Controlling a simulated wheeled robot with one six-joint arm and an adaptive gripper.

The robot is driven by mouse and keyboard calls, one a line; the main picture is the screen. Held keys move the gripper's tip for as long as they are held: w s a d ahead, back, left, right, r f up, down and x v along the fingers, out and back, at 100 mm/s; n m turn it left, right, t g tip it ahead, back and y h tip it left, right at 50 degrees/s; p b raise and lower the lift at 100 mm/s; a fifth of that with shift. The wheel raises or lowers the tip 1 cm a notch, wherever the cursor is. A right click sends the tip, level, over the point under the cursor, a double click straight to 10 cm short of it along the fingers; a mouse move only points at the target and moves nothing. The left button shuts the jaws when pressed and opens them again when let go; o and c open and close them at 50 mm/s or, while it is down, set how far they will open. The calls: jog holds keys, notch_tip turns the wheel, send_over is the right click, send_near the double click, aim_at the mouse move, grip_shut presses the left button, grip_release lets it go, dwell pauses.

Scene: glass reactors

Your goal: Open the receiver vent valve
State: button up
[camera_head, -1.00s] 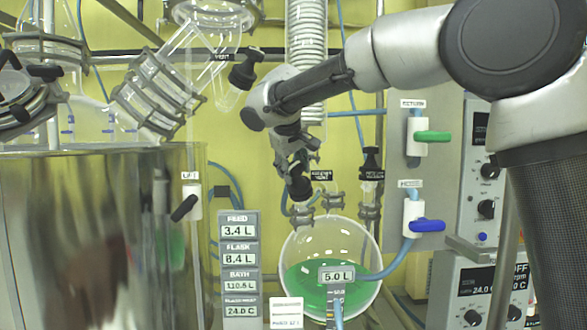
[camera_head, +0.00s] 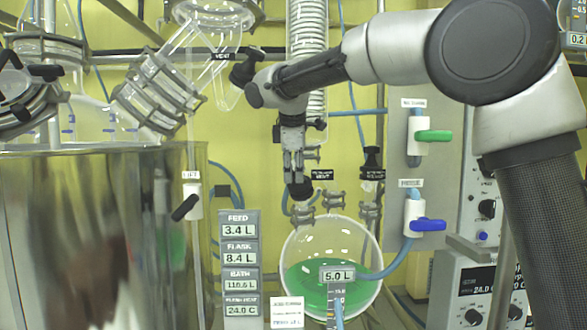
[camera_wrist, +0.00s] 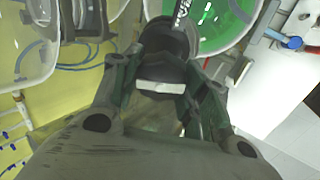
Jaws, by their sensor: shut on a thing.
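The receiver flask (camera_head: 330,250) is a round glass vessel holding green liquid, with a 5.0 L tag in front. In the wrist view my gripper (camera_wrist: 160,85) is shut on the black knob (camera_wrist: 165,45), which shows a white band between the fingers. The fingertips partly hide the knob.
Another black-topped valve (camera_head: 372,165) stands close to the right. A blue-handled valve (camera_head: 427,225) and a green-handled one (camera_head: 433,136) are further right. A black vent knob (camera_head: 245,68) is near my wrist. A display stack (camera_head: 239,255) stands at the left.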

jog(key=n+g, duration=0.1)
jog(key=n, duration=0.5)
jog(key=n+g+h, duration=0.1)
jog(key=n, duration=0.5)
jog(key=shift+s+f, duration=0.1)
jog(key=n+h, duration=0.1)
jog(key=n, duration=0.5)
jog(key=shift+d+g, duration=0.15)
jog(key=shift+g, duration=0.15)
jog(key=n, duration=0.3)
jog(key=n+h, duration=0.1)
jog(key=n, duration=0.1)
jog(key=shift+n+h, duration=0.3)
jog(key=shift+n, duration=0.1)
jog(key=o, duration=1.1)
jog(key=shift+c, duration=0.2)
